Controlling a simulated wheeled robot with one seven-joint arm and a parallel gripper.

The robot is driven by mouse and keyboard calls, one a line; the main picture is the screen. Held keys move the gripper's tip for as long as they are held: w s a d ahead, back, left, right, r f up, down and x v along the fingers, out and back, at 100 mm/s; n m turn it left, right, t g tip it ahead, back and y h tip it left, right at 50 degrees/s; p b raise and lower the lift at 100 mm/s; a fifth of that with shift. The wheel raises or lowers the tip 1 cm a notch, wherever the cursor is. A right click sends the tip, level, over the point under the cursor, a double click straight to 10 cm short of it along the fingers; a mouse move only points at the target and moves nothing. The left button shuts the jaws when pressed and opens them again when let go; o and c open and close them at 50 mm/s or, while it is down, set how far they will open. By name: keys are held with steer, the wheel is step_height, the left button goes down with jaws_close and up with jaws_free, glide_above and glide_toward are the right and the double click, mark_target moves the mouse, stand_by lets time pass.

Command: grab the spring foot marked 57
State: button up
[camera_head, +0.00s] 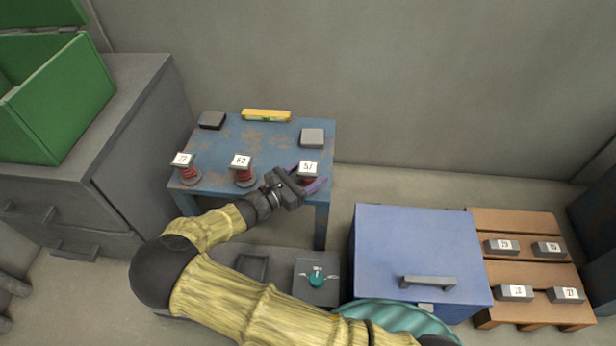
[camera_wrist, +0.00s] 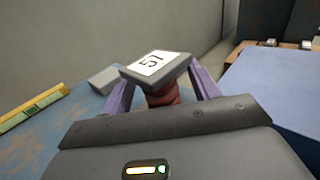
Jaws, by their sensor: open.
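Three spring feet with red coils, grey caps and white labels stand along the front of the blue table (camera_head: 225,140). The right spring foot (camera_head: 308,169) has a label that looks like 51 or 57; its cap fills the middle of the wrist view (camera_wrist: 157,66). My gripper (camera_head: 309,183) is open, its purple fingers on either side of this foot's red coil (camera_wrist: 163,95). I cannot tell whether they touch it. The middle foot (camera_head: 243,170) seems to read 82 or 52. The left foot's label (camera_head: 184,161) is too small to read surely.
A yellow level (camera_head: 266,115), a dark block (camera_head: 212,120) and a grey block (camera_head: 312,138) lie at the table's back. A blue chest (camera_head: 415,245) stands to the right, beside a wooden pallet (camera_head: 500,220) with labelled blocks. A grey cabinet (camera_head: 120,130) is left.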

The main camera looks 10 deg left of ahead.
steer(key=c, duration=1.3)
steer(key=shift+r, duration=0.15)
step_height(320, 180, up, 10)
steer(key=p, duration=0.6)
steer(key=shift+p, duration=0.35)
